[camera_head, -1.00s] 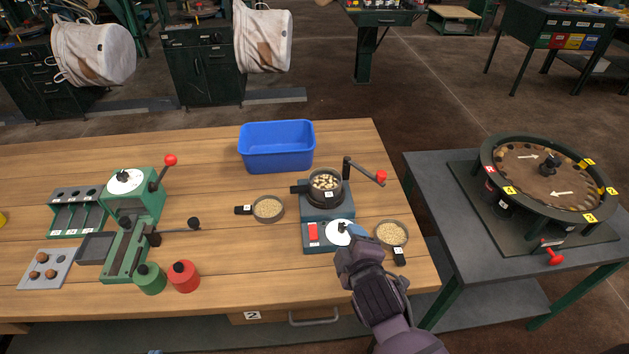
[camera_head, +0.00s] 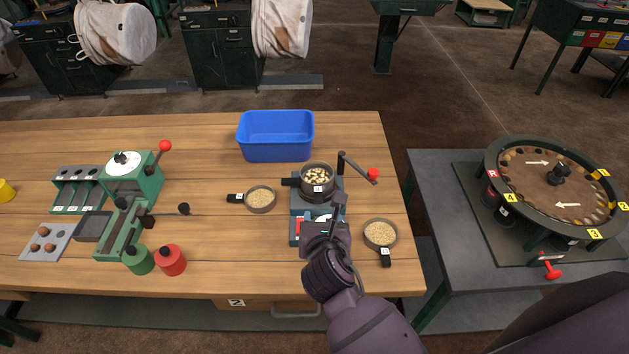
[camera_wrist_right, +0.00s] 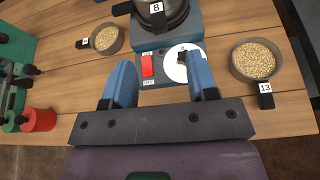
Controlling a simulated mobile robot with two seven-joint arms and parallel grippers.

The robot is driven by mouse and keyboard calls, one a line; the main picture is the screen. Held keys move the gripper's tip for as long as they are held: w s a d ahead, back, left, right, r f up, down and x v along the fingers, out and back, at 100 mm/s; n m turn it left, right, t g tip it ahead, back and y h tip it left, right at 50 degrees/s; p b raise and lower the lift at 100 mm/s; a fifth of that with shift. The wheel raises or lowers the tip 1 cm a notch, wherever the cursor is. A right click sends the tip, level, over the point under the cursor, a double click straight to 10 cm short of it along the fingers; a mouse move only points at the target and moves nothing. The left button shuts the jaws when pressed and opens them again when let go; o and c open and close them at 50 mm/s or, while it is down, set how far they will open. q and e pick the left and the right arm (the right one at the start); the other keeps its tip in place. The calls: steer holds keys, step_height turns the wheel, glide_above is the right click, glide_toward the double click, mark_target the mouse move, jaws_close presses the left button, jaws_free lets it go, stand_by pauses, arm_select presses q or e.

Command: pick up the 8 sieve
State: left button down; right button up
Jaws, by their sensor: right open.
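The 8 sieve (camera_head: 317,179) is a dark round pan of pale pieces, seated on top of the blue-grey sieve shaker (camera_head: 334,205). Its label 8 (camera_wrist_right: 156,8) and its lower rim show at the top of the right wrist view. Its short dark handle points left. My right gripper (camera_head: 325,228) is over the front of the shaker, on the near side of the sieve and apart from it. In the right wrist view its two blue fingers (camera_wrist_right: 161,78) are spread and empty, with the shaker's red switch and white dial beyond them. My left gripper is not in view.
Small sieves of grain stand left (camera_head: 260,198) and right (camera_head: 381,234) of the shaker; the right one is labelled 13. A crank with a red knob (camera_head: 372,174) rises at the shaker's right. A blue bin (camera_head: 276,153) stands behind. Free wood lies left of the left sieve.

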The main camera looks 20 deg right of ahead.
mark_target(319, 200)
steer(key=shift+n, duration=0.3)
steer(key=x, duration=1)
steer(key=shift+w+f+b, duration=0.3)
steer(key=shift+w+b, duration=0.05)
steer(key=shift+b, duration=0.05)
steer(key=shift+c, duration=0.3)
